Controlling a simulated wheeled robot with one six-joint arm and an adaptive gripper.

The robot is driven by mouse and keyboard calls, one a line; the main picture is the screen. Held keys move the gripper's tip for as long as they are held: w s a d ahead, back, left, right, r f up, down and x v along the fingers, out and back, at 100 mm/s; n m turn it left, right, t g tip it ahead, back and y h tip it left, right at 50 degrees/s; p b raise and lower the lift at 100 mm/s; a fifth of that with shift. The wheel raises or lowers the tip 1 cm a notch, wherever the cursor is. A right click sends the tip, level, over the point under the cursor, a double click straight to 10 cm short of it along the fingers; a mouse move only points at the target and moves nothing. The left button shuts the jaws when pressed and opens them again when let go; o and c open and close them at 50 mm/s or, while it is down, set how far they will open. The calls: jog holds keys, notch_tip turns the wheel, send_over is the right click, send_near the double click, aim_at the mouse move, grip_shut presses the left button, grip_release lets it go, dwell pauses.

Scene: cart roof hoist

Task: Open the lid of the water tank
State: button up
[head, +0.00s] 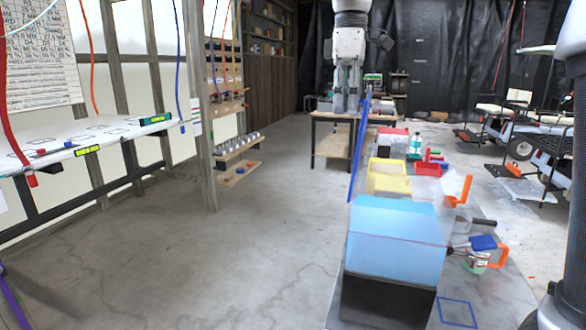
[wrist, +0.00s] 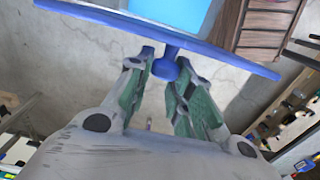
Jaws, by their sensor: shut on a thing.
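The water tank (head: 395,245) is a light blue see-through box on a dark base at the front of the bench, and its top is uncovered. Its blue lid (head: 357,150) shows as a thin, steep panel rising near the tank's far left corner. In the wrist view the lid (wrist: 110,22) crosses the top of the picture, with a round blue knob (wrist: 165,70) on its near side. My gripper (head: 346,106) comes down from above beside the lid. In the wrist view its fingers (wrist: 163,82) are shut around the knob. Whether the lid touches the tank is unclear.
Yellow bins (head: 388,180) and red trays stand behind the tank. An orange-handled item (head: 490,252) and a blue item (head: 483,242) lie at its right. A table (head: 335,135) stands farther back. The concrete floor (head: 230,240) at left is clear.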

jog(key=shift+w+a+f, duration=0.1)
jog(key=shift+a, duration=0.2)
jog(key=shift+w+a+f, duration=0.1)
jog(key=shift+w+a, duration=0.05)
jog(key=shift+a, duration=0.3)
jog(key=shift+w+a+f, duration=0.1)
jog(key=shift+w+a, duration=0.05)
jog(key=shift+a, duration=0.25)
jog(key=o, duration=0.7)
jog(key=shift+r, duration=0.1)
notch_tip(320, 180, up, 8)
jog(key=shift+f, duration=0.1)
